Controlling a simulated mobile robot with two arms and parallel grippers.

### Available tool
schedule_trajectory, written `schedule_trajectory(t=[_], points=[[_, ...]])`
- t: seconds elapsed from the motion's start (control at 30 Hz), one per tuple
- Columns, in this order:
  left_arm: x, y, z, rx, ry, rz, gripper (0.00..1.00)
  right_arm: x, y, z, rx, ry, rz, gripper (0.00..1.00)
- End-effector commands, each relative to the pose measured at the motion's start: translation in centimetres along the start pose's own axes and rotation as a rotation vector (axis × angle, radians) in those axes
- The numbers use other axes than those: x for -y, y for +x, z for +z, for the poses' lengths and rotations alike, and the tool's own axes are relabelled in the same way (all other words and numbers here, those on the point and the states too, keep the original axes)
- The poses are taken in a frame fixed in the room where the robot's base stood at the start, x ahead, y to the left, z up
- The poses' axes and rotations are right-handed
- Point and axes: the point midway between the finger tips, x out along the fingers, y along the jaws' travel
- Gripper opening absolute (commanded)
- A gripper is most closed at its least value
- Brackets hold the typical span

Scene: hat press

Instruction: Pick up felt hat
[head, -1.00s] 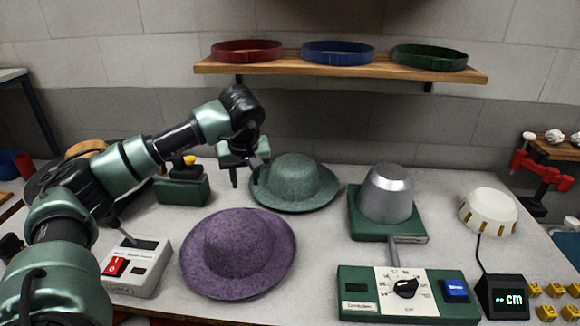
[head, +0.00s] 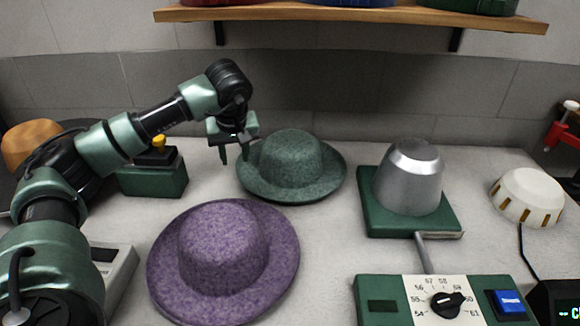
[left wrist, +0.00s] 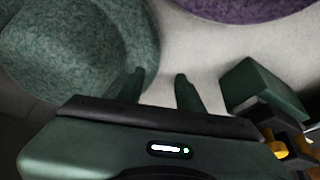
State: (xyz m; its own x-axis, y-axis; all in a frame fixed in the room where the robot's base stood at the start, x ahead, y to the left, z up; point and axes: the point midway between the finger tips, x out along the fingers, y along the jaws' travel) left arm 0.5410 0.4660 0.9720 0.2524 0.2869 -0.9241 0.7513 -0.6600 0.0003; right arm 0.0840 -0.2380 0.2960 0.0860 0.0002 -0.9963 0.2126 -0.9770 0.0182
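A green felt hat (head: 293,160) lies brim down at the back middle of the table. A purple felt hat (head: 222,252) lies brim down nearer to me. My left gripper (head: 234,154) points down at the left edge of the green hat's brim, with its fingers apart and nothing between them. In the left wrist view the fingers (left wrist: 158,88) are spread, with one over the green brim (left wrist: 75,45) and the other over bare table. I cannot tell whether a finger touches the brim. The purple brim (left wrist: 240,8) shows at the top. My right gripper is out of view.
A metal hat block (head: 409,178) on a green base stands right of the green hat, with a dial control box (head: 383,308) in front. A white ribbed dome (head: 527,196) is at the right. A green box (head: 152,179) stands left of my gripper.

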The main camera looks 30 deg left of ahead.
Motion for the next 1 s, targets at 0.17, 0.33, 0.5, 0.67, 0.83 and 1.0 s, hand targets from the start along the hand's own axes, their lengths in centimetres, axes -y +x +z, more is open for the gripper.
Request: schedule_trajectory(t=[0.17,0.33,0.5,0.67,0.83,1.0], points=[[0.0,1.9,0.1,0.002,0.000,-0.003,0.36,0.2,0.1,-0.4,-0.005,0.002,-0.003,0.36],[-0.2,3.8,0.0,0.002,0.001,-0.003,0.36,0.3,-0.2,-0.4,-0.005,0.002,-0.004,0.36],[-0.5,6.4,-0.2,0.002,0.000,-0.004,0.36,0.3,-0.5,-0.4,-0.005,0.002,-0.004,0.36],[-0.5,7.8,-0.2,0.001,-0.001,-0.001,0.36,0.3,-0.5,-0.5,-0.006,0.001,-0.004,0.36],[-0.6,7.9,-0.2,0.000,0.000,0.000,0.36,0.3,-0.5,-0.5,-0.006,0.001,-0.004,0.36],[-0.5,7.9,-0.2,0.000,0.000,0.000,0.06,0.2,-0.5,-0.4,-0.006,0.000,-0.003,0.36]])
